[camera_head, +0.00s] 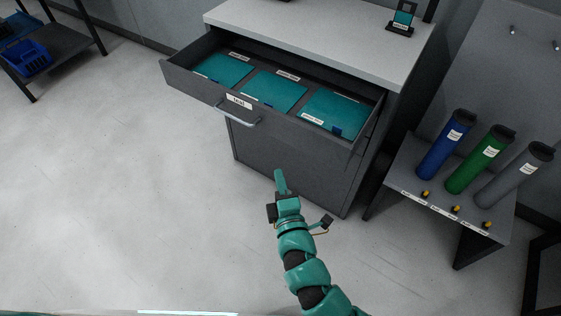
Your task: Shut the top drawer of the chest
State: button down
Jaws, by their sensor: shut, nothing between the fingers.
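The grey chest (300,165) stands in the upper middle of the head view with a light grey top. Its top drawer (300,127) is pulled well out and shows teal sheets (273,92) lying inside. The drawer front carries a white label and a metal bar handle (238,117) left of its middle. My gripper (280,178) is shut and empty. In the picture it shows below the drawer front, right of the handle, and appears apart from it. I cannot tell its exact distance from the drawer.
At right a low grey stand (430,195) holds blue (446,147), green (481,160) and grey (515,177) rolls. A small teal-screened device (402,18) stands on the chest. A dark rack with a blue bin (27,60) is at upper left. The floor at left is clear.

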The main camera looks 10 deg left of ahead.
send_near(278, 128)
jog(key=w+a, duration=0.2)
jog(key=a, duration=0.2)
jog(key=shift+w+d+p, duration=0.25)
jog(key=shift+w+p, duration=0.15)
jog(key=shift+w, duration=0.15)
jog(key=shift+w+d+p, duration=0.3)
jog(key=shift+w+p, duration=0.1)
jog(key=shift+w, duration=0.15)
jog(key=shift+w+d, duration=0.15)
jog(key=shift+w, duration=0.4)
